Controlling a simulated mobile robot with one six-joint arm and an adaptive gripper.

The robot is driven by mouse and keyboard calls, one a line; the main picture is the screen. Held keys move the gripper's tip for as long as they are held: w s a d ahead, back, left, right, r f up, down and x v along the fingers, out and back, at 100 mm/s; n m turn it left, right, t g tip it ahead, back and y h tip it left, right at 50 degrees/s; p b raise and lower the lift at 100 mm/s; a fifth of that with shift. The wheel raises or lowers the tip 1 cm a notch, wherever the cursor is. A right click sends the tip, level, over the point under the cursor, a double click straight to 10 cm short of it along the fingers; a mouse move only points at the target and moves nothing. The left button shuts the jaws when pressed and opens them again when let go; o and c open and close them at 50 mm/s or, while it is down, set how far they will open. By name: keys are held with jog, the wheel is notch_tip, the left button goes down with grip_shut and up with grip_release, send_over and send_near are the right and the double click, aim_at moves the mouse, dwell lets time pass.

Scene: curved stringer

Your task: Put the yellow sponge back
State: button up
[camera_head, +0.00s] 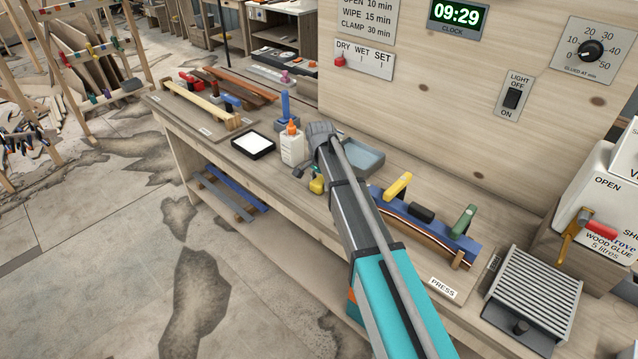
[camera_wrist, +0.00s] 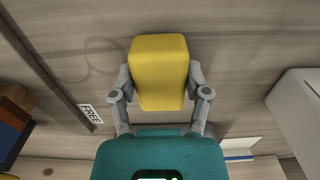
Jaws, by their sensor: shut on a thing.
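The yellow sponge (camera_wrist: 158,72) is a rounded block between the two grey fingers of my gripper (camera_wrist: 160,90) in the wrist view. The fingers press on its two sides, and it is over bare wooden bench top. In the head view only a small yellow part of the sponge (camera_head: 317,185) shows at the bench's front, beside my gripper (camera_head: 309,174); my arm hides most of both. Whether the sponge touches the bench, I cannot tell.
A white glue bottle (camera_head: 292,147) and a black-rimmed white pad (camera_head: 253,145) stand left of my arm. A blue-grey tray (camera_head: 364,157) is behind it. A blue press form (camera_head: 430,228) with clamps lies right. A "FREE" label (camera_wrist: 90,114) shows beside a dark strip.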

aim_at(320, 180)
jog(key=shift+f, duration=0.15)
jog(key=o, duration=1)
notch_tip(320, 180, up, 12)
jog(key=p, duration=1.2)
dwell(0.5)
jog(key=s+d+n, duration=0.2)
jog(key=s+d, duration=0.5)
jog(key=s, duration=0.1)
jog(key=s+d+n, duration=0.3)
jog(key=s+d, duration=0.5)
jog(key=s, duration=0.1)
jog(key=s+d+n, duration=0.2)
jog(key=s+d, duration=0.6)
jog(key=shift+s+n, duration=0.3)
jog(key=shift+s, duration=0.05)
